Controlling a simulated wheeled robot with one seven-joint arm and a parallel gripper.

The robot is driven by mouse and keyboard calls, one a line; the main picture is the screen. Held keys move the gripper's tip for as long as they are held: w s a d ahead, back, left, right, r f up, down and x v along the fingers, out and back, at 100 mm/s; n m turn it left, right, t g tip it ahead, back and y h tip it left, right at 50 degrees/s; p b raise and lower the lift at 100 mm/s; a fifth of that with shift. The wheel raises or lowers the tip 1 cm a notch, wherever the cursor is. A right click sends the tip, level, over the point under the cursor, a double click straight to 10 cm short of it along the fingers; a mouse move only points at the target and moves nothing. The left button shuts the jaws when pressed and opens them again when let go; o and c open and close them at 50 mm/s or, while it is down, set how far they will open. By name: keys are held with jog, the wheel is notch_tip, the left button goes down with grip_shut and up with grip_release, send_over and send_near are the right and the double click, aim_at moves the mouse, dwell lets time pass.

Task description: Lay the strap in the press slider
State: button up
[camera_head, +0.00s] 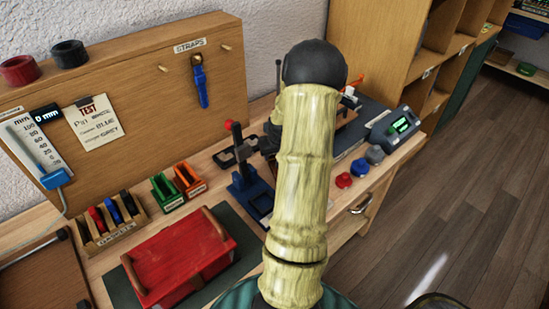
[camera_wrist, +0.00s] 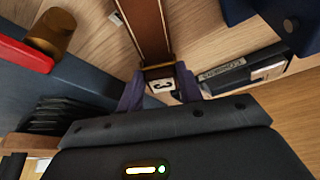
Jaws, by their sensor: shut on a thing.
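My gripper (camera_wrist: 160,90) is shut on a brown strap (camera_wrist: 146,25), seen in the wrist view. Its two dark purple fingers stand either side of the strap's gold-edged end, where a pale plate with a dark mark shows. The strap runs away from the fingers to the top edge of the view. In the head view my arm hides the gripper and the strap. A blue press (camera_head: 250,190) with a dark upright and a red knob stands on the bench left of my arm. I cannot make out its slider clearly.
A blue strap (camera_head: 201,82) hangs on the board (camera_head: 120,80); other pegs are bare. A red box (camera_head: 180,258), green and orange holders and a rack stand left of the press. Red, blue and grey knobs (camera_head: 359,167) and a green-lit device (camera_head: 396,127) stand right.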

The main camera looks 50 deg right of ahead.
notch_tip(320, 180, up, 10)
dwell(0.4)
jog(key=shift+f, duration=0.15)
dwell(0.3)
